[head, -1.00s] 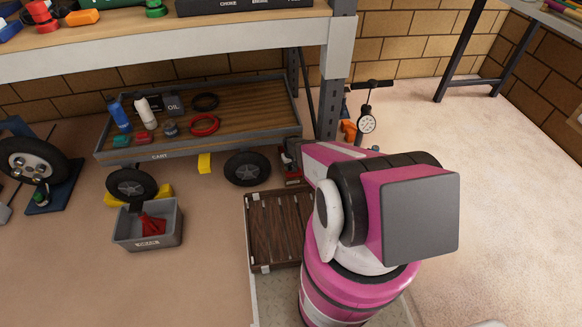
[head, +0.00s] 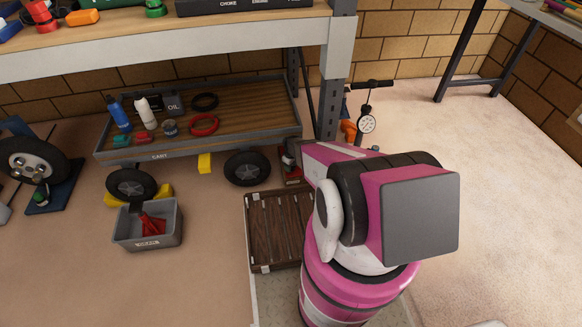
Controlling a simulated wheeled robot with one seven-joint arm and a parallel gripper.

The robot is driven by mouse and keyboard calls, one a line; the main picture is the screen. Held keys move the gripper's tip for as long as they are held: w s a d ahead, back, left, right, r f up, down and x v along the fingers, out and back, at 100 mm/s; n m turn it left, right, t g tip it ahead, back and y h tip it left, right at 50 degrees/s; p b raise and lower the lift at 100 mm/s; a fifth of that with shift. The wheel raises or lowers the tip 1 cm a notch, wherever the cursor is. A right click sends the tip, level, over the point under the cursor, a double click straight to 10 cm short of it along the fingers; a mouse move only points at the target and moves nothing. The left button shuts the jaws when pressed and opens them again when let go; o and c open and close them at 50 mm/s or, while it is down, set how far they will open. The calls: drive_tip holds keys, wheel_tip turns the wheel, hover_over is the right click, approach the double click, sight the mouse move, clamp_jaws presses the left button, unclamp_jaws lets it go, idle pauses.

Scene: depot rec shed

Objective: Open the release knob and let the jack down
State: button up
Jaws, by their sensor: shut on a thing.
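The jack (head: 292,180) is a small red shape on the floor by the right end of the cart, just right of its right wheel. My pink arm reaches over it from the right and hides most of it. Only a small grey and dark part of my gripper (head: 289,158) shows at the arm's far end, just above the jack. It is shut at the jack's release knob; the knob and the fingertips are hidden. The cart (head: 225,144) has a wooden deck and stands beside the jack, its right end close to my gripper.
Bottles, an oil can and rings lie on the cart. A grey bin (head: 147,242) with a red thing inside stands in front. A slatted wooden board (head: 270,228) lies beside my arm. A bench post (head: 336,90) rises behind, near a pump with a gauge (head: 366,124). Floor at right is clear.

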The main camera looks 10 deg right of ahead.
idle(0.3)
drive_tip(key=o, duration=0.9)
